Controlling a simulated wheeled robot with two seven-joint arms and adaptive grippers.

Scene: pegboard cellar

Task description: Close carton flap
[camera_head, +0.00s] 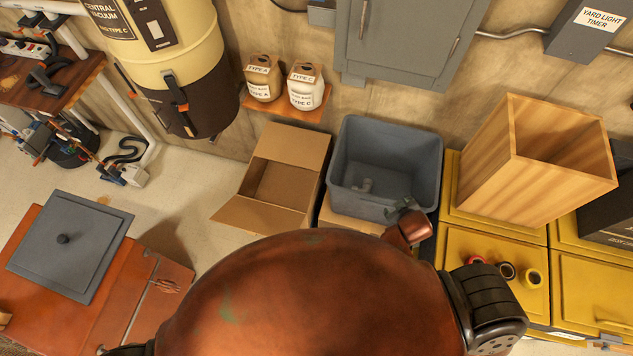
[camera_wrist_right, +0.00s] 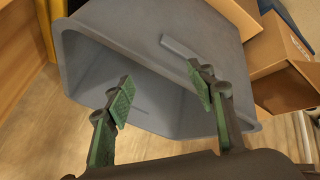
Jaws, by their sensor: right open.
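The brown cardboard carton (camera_head: 277,182) stands open by the wall in the head view, with its inside showing. One flap (camera_head: 293,145) spreads toward the wall, and another (camera_head: 256,215) spreads toward me. In the right wrist view, part of the carton (camera_wrist_right: 283,85) shows at the right, beyond the grey bin. My right gripper (camera_head: 407,208) is at the near right rim of the grey bin, to the right of the carton and apart from it. In the wrist view its fingers (camera_wrist_right: 160,76) are spread and empty, in front of the bin's opening. My left gripper is out of view.
The grey bin (camera_head: 350,165) stands close against the carton's right side, with small items inside. A wooden box (camera_head: 540,165) stands on yellow cabinets (camera_head: 490,228) farther right. Floor left of the carton is clear.

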